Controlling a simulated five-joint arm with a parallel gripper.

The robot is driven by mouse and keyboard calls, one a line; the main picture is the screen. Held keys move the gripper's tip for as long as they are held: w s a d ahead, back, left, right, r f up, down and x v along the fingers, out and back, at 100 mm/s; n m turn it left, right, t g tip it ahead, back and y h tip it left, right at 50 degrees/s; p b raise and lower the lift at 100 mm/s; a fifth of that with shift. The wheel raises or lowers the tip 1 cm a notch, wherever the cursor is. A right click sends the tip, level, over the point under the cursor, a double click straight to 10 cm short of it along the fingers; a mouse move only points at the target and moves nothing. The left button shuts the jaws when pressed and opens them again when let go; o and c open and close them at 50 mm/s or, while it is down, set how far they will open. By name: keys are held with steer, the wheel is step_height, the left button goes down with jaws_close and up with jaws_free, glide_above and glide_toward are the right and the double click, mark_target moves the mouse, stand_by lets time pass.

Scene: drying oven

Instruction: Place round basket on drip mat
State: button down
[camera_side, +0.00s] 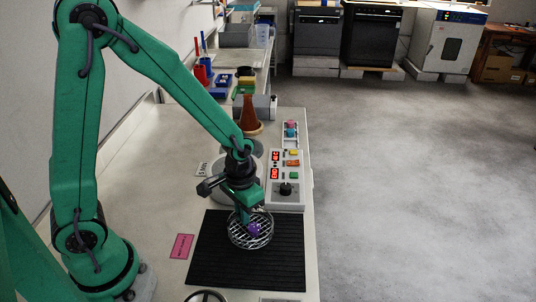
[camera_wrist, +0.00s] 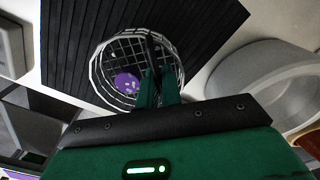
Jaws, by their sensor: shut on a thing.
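The round wire basket (camera_side: 262,240) is over the black ribbed drip mat (camera_side: 215,262), near its upper middle in the side view. A purple lump (camera_side: 254,229) lies inside the basket. My gripper (camera_side: 245,214) is shut on the basket from above. In the wrist view the basket (camera_wrist: 96,72) shows around and beyond my gripper's fingers (camera_wrist: 154,75), with the purple lump (camera_wrist: 127,83) in it and the drip mat (camera_wrist: 70,30) behind. I cannot tell whether the basket's bottom touches the mat.
A control box (camera_side: 287,185) with red displays and a knob stands behind the mat. A pink label (camera_side: 181,246) lies left of the mat, and a round metal rim (camera_side: 206,296) shows at the front. A brown flask (camera_side: 249,115) stands farther back. The bench's right edge is close.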

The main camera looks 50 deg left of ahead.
steer(key=shift+f, duration=0.55)
steer(key=shift+f, duration=0.15)
steer(key=c, duration=1.6)
jaws_free()
steer(key=shift+r, duration=6.2)
